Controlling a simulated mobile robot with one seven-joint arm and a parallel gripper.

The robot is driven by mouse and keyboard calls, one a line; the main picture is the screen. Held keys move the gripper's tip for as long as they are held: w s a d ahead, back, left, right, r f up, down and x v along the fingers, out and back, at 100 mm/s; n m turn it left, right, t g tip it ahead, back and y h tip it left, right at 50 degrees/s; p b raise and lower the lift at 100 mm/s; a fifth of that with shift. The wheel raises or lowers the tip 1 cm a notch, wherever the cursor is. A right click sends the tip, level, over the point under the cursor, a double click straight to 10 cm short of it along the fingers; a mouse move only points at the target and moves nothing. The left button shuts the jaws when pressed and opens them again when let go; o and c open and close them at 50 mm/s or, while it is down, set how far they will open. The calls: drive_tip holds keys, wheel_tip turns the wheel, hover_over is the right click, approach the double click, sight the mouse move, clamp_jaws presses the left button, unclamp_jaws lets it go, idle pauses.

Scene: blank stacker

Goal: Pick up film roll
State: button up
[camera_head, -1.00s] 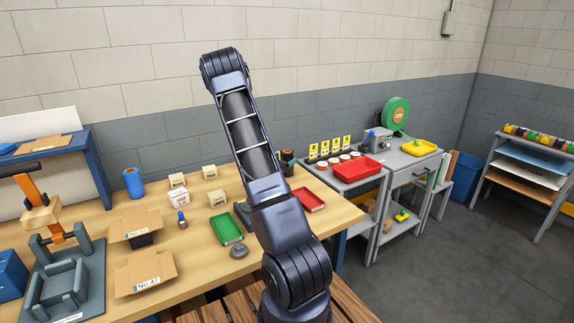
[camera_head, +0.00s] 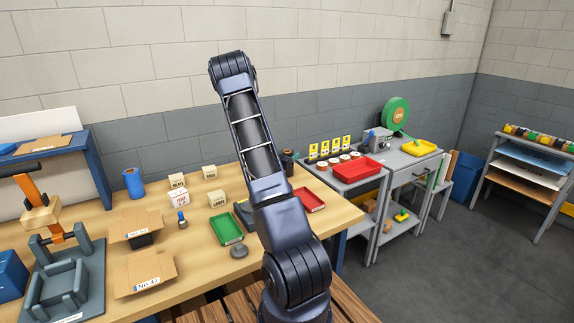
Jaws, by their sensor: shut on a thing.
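A blue upright roll (camera_head: 134,183), which looks like the film roll, stands at the back left of the wooden workbench (camera_head: 187,245). Nothing touches it. My arm rises from the bottom middle to its elbow at the top, and its far part is hidden behind the near link. My gripper does not show, so I cannot see what is between its fingers. A dark cylinder (camera_head: 289,156) with a brownish top shows just right of my arm at the bench's back; I cannot tell what it is.
Small labelled boxes (camera_head: 179,198), a green tray (camera_head: 228,230), a red tray (camera_head: 308,200) and open cartons (camera_head: 144,273) occupy the bench. An orange-handled press (camera_head: 55,225) stands left. A grey side table (camera_head: 352,182) holds a larger red tray (camera_head: 362,167). Floor is free at right.

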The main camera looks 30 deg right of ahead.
drive_tip(key=shift+r, duration=0.15)
wheel_tip(320, 180, up, 20)
drive_tip(key=w+a+r+n+t+y, duration=0.1)
drive_tip(key=w+a+n+t+y, duration=0.3)
drive_tip(key=w+a, duration=0.4)
drive_tip(key=w+a+r+n+t+y, duration=0.1)
drive_tip(key=w+a+n+t+y, duration=0.3)
drive_tip(key=a, duration=0.6)
drive_tip(key=w+a+n+t+y, duration=0.1)
drive_tip(key=w+a+n+y, duration=0.3)
drive_tip(key=a, duration=0.6)
drive_tip(key=w+a+n+t+y, duration=0.1)
drive_tip(key=a+n+y, duration=0.1)
drive_tip(key=a+y, duration=0.65)
drive_tip(key=s+a+n+g+y, duration=0.2)
drive_tip(key=a+n+g+y, duration=0.15)
drive_tip(key=a, duration=0.75)
drive_tip(key=s+a+n+g+y, duration=0.25)
drive_tip(key=a+n+y, duration=0.2)
drive_tip(key=a, duration=0.65)
drive_tip(key=s+a+f+n+g+y, duration=0.2)
drive_tip(key=s+a+n+g+y, duration=0.45)
drive_tip(key=s+a, duration=0.6)
wheel_tip(320, 180, down, 20)
drive_tip(key=w+a+g+h, duration=0.1)
drive_tip(key=g, duration=0.1)
drive_tip(key=shift+w+a, duration=0.3)
drive_tip(key=shift+a, duration=0.1)
